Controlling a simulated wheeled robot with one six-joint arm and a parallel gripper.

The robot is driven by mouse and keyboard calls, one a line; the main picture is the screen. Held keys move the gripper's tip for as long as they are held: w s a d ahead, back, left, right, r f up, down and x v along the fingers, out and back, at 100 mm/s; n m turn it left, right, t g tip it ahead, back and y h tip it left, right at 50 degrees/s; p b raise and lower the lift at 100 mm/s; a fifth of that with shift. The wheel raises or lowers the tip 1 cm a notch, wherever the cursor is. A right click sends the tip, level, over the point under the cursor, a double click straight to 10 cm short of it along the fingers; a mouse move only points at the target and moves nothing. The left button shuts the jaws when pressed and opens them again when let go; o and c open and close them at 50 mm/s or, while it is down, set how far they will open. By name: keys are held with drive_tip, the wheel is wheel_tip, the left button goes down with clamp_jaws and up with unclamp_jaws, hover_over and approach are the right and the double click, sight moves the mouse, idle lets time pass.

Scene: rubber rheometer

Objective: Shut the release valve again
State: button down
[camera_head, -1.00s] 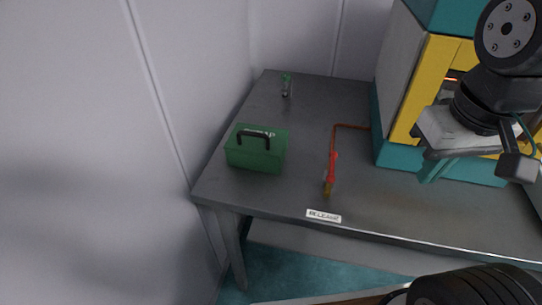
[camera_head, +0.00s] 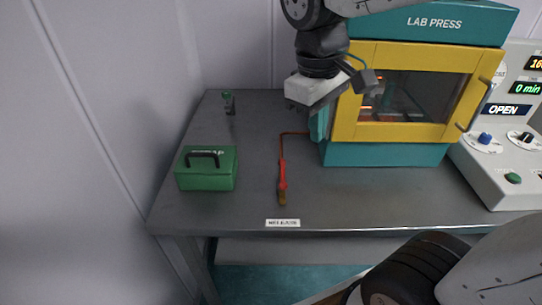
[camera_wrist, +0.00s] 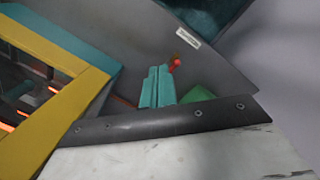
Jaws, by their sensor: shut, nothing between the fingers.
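The release valve has a red lever (camera_head: 282,174) and a brass-brown end (camera_head: 282,198), on a copper pipe (camera_head: 283,140) that runs along the bench from the press. The lever lies in line with the pipe, pointing toward the front edge. A RELEASE label (camera_head: 283,222) is on the bench's front edge. My gripper (camera_head: 318,124) is above the bench at the press's left side, to the right of and behind the lever in the head view, apart from it. In the wrist view its teal fingers (camera_wrist: 157,86) are together and empty. The red lever (camera_wrist: 175,64) shows just past their tips, partly hidden.
The lab press (camera_head: 400,154) with its yellow-framed door stands right of the valve. A green box with a black handle (camera_head: 206,176) is to the left. A small green-topped item (camera_head: 229,104) stands at the back. A control panel (camera_head: 500,180) is far right. The front left bench (camera_head: 235,205) is clear.

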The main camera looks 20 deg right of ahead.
sight(283, 177)
drive_tip(key=w+a+f+n+h, duration=0.1)
drive_tip(key=w+a+f+n, duration=0.1)
drive_tip(key=w, duration=0.3)
drive_tip(key=w+a+f+n+g+h, duration=0.1)
drive_tip(key=w+a+f+n, duration=0.1)
drive_tip(key=w+a+n, duration=0.2)
drive_tip(key=w+a+f+n, duration=0.2)
drive_tip(key=w+a, duration=0.3)
drive_tip(key=w, duration=0.1)
drive_tip(key=shift+w+f+n+h, duration=0.3)
drive_tip(key=shift+f+n+h, duration=0.1)
drive_tip(key=shift+f+g, duration=0.1)
drive_tip(key=shift+g, duration=0.2)
drive_tip(key=s+d+f, duration=0.1)
drive_tip(key=d+f, duration=0.1)
drive_tip(key=f, duration=0.1)
drive_tip(key=d+f, duration=0.2)
drive_tip(key=f, duration=0.1)
drive_tip(key=s+d+f, duration=0.1)
drive_tip(key=d+f, duration=0.1)
drive_tip(key=f, duration=0.1)
drive_tip(key=shift+s+d, duration=0.1)
drive_tip(key=shift+s, duration=0.2)
drive_tip(key=shift+s+d, duration=0.2)
drive_tip(key=shift+d, duration=0.3)
